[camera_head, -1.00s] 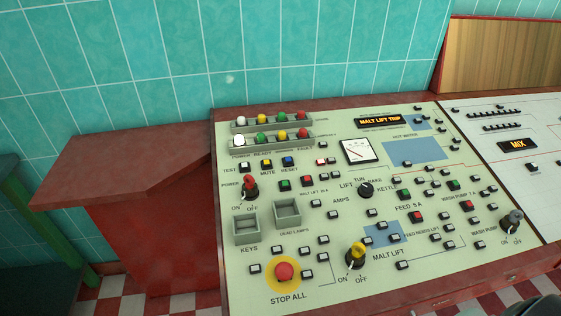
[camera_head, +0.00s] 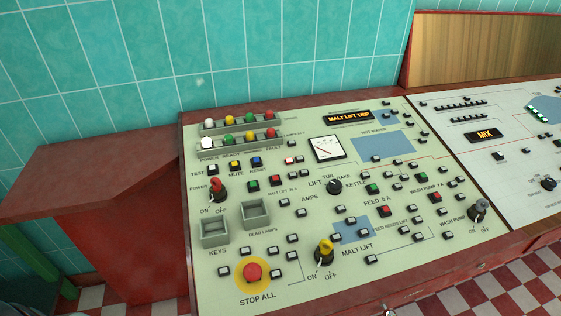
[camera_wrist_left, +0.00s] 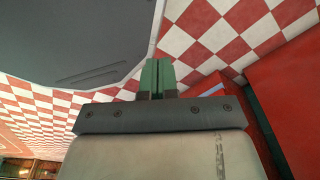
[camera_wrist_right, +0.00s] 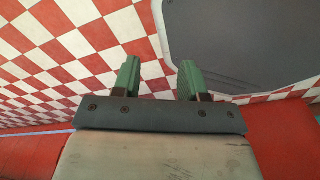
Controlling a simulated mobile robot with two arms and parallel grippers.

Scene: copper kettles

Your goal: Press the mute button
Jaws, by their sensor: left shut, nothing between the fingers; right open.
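The mute button is a small yellow square button (camera_head: 235,166) near the upper left of the pale green panel (camera_head: 205,274) in the head view, with the label MUTE just below it. A white button (camera_head: 212,170) labelled TEST is to its left and a blue button (camera_head: 256,161) labelled RESET to its right. My left gripper (camera_wrist_left: 157,77) is shut and empty, over red-and-white floor in the left wrist view. My right gripper (camera_wrist_right: 158,68) is open and empty, also over floor. Neither gripper shows in the head view, and neither wrist view shows the button.
Rows of coloured lamps (camera_head: 239,138) stand above the button. A red-knobbed POWER switch (camera_head: 217,188) sticks up below it, and a red STOP ALL button (camera_head: 253,272) on yellow is lower down. A red ledge (camera_head: 90,172) adjoins the panel's left. A lit display (camera_head: 349,117) reads MALT LIFT TRIP.

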